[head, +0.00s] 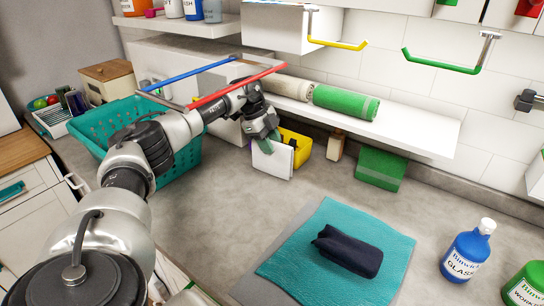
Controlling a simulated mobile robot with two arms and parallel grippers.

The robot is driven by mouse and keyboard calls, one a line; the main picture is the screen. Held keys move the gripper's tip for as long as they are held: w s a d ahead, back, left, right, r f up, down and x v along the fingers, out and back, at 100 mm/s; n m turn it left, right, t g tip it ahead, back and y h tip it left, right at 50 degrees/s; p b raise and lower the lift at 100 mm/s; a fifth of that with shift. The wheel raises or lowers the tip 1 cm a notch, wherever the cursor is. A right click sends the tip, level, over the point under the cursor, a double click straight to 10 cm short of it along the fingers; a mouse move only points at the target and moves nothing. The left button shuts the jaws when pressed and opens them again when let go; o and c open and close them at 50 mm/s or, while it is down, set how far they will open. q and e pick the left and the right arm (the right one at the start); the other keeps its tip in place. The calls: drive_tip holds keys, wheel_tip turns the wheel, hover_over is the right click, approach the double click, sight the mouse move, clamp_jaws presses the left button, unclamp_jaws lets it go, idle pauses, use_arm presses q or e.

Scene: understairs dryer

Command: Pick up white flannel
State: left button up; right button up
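A white, flat, roughly square piece (273,160), which looks like the white flannel, stands upright at the front of a yellow container (301,150) on the worktop. My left gripper (265,138) is right at its top edge, pointing down. Greyish-green surfaces show at the fingertips, and I cannot tell whether they are fingers or cloth. The fingers overlap the white piece, so the gap between them is hidden. I cannot tell whether they grip it. My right gripper is not in view.
A teal basket (186,152) stands left of my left gripper. A shelf (420,127) with rolled towels (345,102) overhangs the back. Blue (170,78) and red (240,85) rails lie near my forearm. A dark folded cloth (347,251) rests on a teal mat (390,243). The middle worktop is clear.

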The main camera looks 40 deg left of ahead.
use_arm(q)
clamp_jaws()
idle(0.6)
